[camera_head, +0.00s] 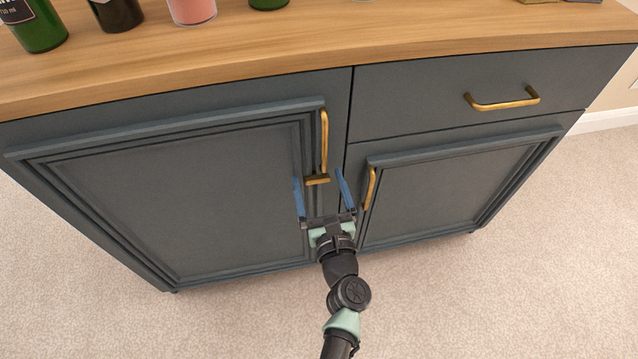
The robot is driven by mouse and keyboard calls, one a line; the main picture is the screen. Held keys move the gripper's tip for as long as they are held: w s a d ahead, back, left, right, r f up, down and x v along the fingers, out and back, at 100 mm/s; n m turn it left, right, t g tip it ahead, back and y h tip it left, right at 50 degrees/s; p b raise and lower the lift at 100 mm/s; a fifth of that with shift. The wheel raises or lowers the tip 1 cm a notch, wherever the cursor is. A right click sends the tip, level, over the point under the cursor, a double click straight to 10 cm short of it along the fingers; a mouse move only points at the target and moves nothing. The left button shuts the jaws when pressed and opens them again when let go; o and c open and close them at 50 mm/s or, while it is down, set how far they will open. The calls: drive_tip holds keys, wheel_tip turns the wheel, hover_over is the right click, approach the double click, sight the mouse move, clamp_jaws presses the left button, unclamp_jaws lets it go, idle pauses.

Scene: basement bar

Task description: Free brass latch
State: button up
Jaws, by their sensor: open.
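The brass latch (317,180) is a short brass bar low on the left door's inner edge, at the bottom end of the upright brass handle (324,138). My gripper (319,174) is open, with its two blue fingers spread to the left and right of the latch. The fingertips are about level with the latch, and I cannot tell whether either one touches it. The left door (170,200) of the grey-blue cabinet looks shut.
The right door (440,190) has its own brass handle (370,188) close to my right finger. Above it is a drawer with a brass pull (502,103). Bottles and a pink-filled glass (192,10) stand on the wooden top (300,50). Bare carpet (500,300) lies in front.

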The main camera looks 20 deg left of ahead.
drive_tip(key=c, duration=1.4)
